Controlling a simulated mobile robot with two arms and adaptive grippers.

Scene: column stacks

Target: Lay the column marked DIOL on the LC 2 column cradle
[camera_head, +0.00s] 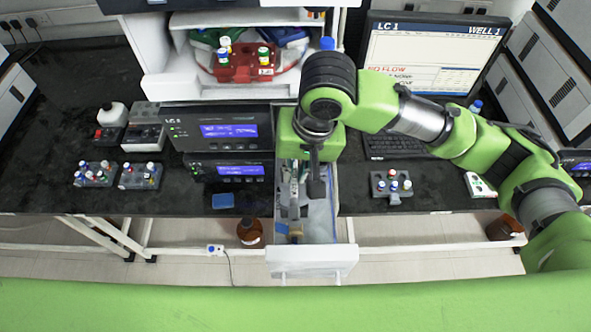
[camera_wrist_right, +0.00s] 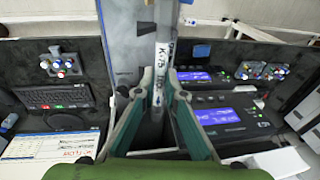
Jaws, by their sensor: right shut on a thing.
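My right gripper (camera_head: 305,190) reaches down into an open white drawer (camera_head: 312,262) in the head view. In the right wrist view its fingers (camera_wrist_right: 160,88) are shut on a slim pale column (camera_wrist_right: 163,45). Dark lettering runs along the column; part looks like "K-75", and I cannot read DIOL on it. The column's lower end is hidden between the fingers. An LC instrument (camera_head: 220,131) with blue displays stands left of the drawer, its number too small to read surely. I cannot make out a column cradle. My left gripper is not in view.
Vial racks stand on the dark bench at left (camera_head: 95,174) and right of the drawer (camera_head: 391,186). A monitor (camera_head: 432,52) marked LC 1 is behind on the right. A brown bottle (camera_head: 250,233) is below the bench edge, left of the drawer.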

